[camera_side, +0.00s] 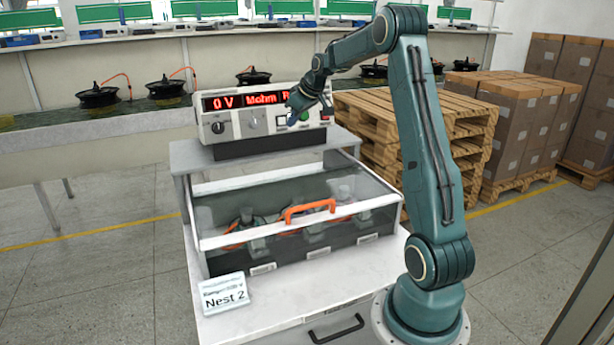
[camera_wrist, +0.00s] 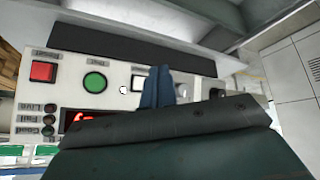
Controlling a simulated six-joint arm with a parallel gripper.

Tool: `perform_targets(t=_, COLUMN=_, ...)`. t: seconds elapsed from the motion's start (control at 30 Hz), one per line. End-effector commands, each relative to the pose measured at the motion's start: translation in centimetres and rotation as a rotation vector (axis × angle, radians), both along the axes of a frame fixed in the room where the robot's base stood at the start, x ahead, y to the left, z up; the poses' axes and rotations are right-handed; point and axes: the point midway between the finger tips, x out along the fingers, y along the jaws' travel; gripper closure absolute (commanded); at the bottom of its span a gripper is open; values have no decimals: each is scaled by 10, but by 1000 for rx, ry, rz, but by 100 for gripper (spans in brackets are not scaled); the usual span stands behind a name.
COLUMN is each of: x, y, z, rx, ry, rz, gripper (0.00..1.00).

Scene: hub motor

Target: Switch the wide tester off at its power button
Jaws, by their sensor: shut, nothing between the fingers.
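The wide tester (camera_side: 235,107) stands on a grey shelf, with red characters lit on its display (camera_side: 245,100). In the wrist view its panel (camera_wrist: 70,93) appears upside down. It carries a red square button (camera_wrist: 43,72), a green round button (camera_wrist: 95,82) and a pale square button (camera_wrist: 137,82). The labels are too small to read, so I cannot tell which is the power button. My gripper (camera_wrist: 161,72) is shut and empty in front of the panel, beside the pale button and partly over it. In the side view my gripper (camera_side: 292,119) covers part of the button row. Contact cannot be told.
Below the tester is a clear-lidded box (camera_side: 220,225) with an orange handle (camera_side: 310,207); its lid is down. A "Nest 2" sign (camera_side: 223,294) stands in front on the white bench. Wooden pallets (camera_side: 440,115) stand behind my arm. Several knobs sit on the tester's front.

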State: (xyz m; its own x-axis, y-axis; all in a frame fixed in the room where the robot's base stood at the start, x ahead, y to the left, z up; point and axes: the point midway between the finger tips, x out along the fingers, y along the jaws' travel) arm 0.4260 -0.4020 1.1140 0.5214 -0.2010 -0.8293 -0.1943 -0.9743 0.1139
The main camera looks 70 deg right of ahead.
Motion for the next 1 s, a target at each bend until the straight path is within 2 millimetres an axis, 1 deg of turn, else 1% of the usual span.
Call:
perform_targets(t=0.2, x=17, y=-16, z=-6, rx=0, ry=-1, rz=0, gripper=100)
perform_targets(t=0.5, x=36, y=-35, z=-13, rx=-1, ry=-1, rz=1, gripper=100)
perform_targets(t=0.73, x=43, y=-42, z=-15, rx=0, ry=0, rz=0, gripper=100)
perform_targets(t=1.0, x=44, y=-44, z=-15, rx=0, ry=-1, rz=0, gripper=100)
